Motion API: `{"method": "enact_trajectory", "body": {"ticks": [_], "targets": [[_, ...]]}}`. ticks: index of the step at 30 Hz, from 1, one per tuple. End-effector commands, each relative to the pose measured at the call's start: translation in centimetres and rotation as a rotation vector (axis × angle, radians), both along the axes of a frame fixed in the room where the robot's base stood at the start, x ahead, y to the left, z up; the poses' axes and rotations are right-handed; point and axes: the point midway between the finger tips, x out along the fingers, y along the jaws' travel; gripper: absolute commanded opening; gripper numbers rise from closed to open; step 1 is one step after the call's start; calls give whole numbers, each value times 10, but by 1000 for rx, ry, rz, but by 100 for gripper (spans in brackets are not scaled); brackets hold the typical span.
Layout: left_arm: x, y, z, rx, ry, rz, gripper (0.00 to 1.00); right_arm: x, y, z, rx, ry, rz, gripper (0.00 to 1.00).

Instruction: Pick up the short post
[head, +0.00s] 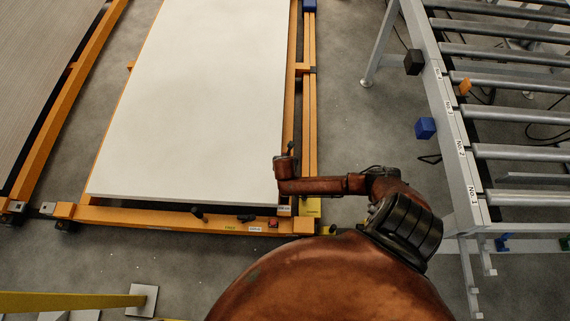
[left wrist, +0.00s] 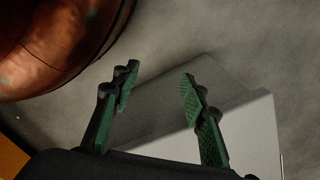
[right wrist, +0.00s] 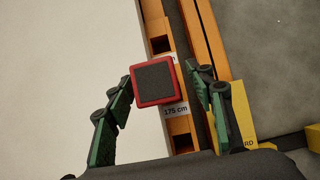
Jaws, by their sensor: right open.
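A square-topped piece with a dark grey face and red rim (right wrist: 155,84) shows in the right wrist view; it looks like the short post seen end-on. It stands over the orange frame beam, by a "175 cm" label. My right gripper (right wrist: 158,75) is open, with one finger on each side of the piece. I cannot tell whether either finger touches it. In the head view my right arm reaches left to the panel's right edge, and the piece is not clear there. My left gripper (left wrist: 158,88) is open and empty in the left wrist view, above a pale box (left wrist: 240,125).
A large white panel (head: 200,90) lies on an orange frame (head: 180,218) with small black fittings at its front. A roller conveyor (head: 462,170) stands at the right. A yellow rail (head: 70,300) is at the lower left. Grey floor lies between frame and conveyor.

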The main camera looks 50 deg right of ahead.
Motion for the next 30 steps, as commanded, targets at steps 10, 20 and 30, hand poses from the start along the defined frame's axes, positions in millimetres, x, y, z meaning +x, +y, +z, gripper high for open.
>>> {"method": "enact_trajectory", "body": {"ticks": [10,20,30], "targets": [[0,0,0,-1,0,0,40,0,0,0,0,0,0,31],[0,-1,0,-1,0,-1,40,0,0,0,0,0,0,8],[0,-1,-1,-1,-1,-1,40,0,0,0,0,0,0,0]]}}
